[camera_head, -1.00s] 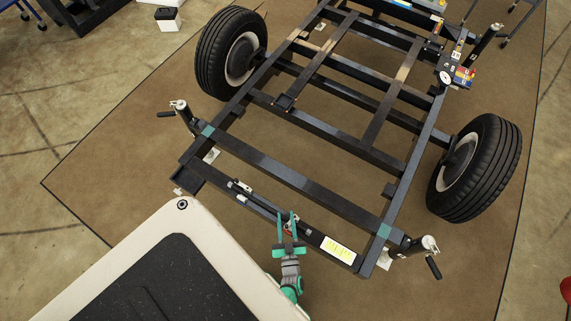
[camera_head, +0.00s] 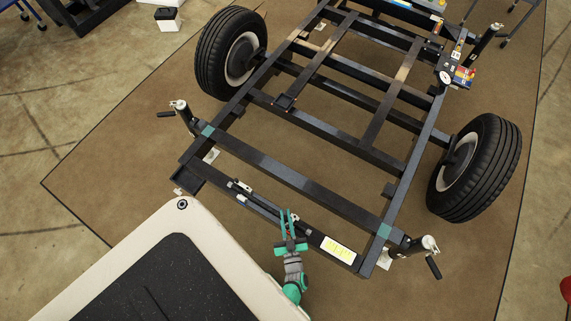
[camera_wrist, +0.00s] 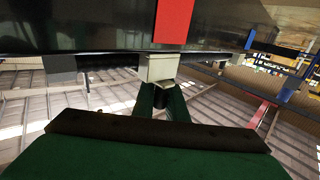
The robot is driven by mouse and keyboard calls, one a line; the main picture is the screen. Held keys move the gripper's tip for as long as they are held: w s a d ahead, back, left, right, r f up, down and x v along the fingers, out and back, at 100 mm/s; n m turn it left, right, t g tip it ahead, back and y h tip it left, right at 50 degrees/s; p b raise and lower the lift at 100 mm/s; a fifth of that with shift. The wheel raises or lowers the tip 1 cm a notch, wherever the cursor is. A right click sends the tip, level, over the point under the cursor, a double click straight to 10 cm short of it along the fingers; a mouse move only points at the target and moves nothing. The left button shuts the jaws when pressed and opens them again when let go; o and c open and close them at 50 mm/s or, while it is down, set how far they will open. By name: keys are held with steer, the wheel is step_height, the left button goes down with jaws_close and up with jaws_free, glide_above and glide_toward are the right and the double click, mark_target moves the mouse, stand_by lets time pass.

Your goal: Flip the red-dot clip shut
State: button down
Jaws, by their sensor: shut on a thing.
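My gripper (camera_head: 289,214) is at the front crossbar (camera_head: 262,207) of the black trailer frame, with its green fingers close together. In the wrist view the fingers (camera_wrist: 162,96) are shut on a small pale block, which I take to be the clip (camera_wrist: 158,67). The clip sits against the lower edge of a dark glossy bar (camera_wrist: 90,28). A red patch (camera_wrist: 174,20) shows on the bar just above it. In the head view the clip is too small to tell apart, and its exact angle is unclear.
A white and yellow label (camera_head: 338,248) is on the crossbar to the right of my gripper. Jack stands with handles rise at the left (camera_head: 183,115) and right (camera_head: 424,247) corners. Two tyres (camera_head: 231,53) flank the frame. Brown mat lies around it.

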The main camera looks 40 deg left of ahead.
mark_target(288, 228)
steer(key=shift+s+d+n+g+y, duration=0.1)
steer(key=shift+n+g+y, duration=0.35)
steer(key=shift+g, duration=0.25)
steer(key=shift+d, duration=0.1)
steer(key=c, duration=1.8)
jaws_free()
steer(key=shift+o, duration=0.2)
steer(key=v, duration=0.9)
steer(key=shift+s+d, duration=0.15)
steer(key=shift+d, duration=0.1)
steer(key=shift+s+d, duration=0.3)
steer(key=shift+d, duration=0.25)
